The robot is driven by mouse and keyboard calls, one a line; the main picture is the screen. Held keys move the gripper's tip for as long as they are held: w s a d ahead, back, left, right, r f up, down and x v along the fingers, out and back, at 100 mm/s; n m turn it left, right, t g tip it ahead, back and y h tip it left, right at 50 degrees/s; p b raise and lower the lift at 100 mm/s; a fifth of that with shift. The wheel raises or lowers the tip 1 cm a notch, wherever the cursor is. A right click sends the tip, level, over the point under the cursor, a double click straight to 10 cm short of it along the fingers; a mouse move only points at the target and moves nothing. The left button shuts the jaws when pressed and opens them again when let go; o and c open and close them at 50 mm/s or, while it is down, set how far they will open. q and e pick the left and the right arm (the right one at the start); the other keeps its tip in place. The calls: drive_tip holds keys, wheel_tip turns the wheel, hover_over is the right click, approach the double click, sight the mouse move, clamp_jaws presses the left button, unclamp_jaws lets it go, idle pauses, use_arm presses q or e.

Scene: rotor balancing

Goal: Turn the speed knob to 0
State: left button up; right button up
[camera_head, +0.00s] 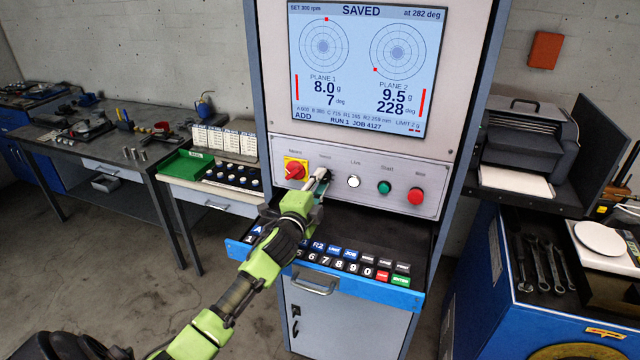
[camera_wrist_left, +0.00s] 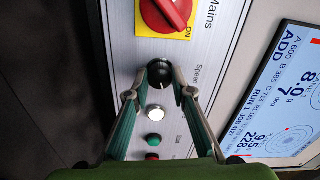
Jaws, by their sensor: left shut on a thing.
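The speed knob (camera_wrist_left: 160,72) is a small black knob on the grey control panel, under the label "Speed" in the left wrist view. My left gripper (camera_wrist_left: 160,85) has its two fingers on either side of it and is shut on it. In the head view my left gripper (camera_head: 318,180) reaches the panel from the front and mostly hides the knob. The screen (camera_head: 362,65) reads "SAVED", "SET 300 rpm", "at 282 deg" and "RUN 1 JOB 4127". My right gripper is not in view.
Beside the knob are the red Mains switch (camera_head: 295,170) on a yellow plate, a white lamp (camera_head: 354,181), a green button (camera_head: 384,187) and a red button (camera_head: 416,196). A keypad shelf (camera_head: 400,294) juts out below my left gripper. A printer (camera_head: 524,140) stands at right.

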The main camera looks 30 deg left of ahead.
sight(325, 142)
use_arm(q)
drive_tip(key=n, duration=1)
drive_tip(key=shift+n, duration=0.3)
idle(0.4)
drive_tip(key=o, duration=1.1)
wheel_tip(325, 142, up, 10)
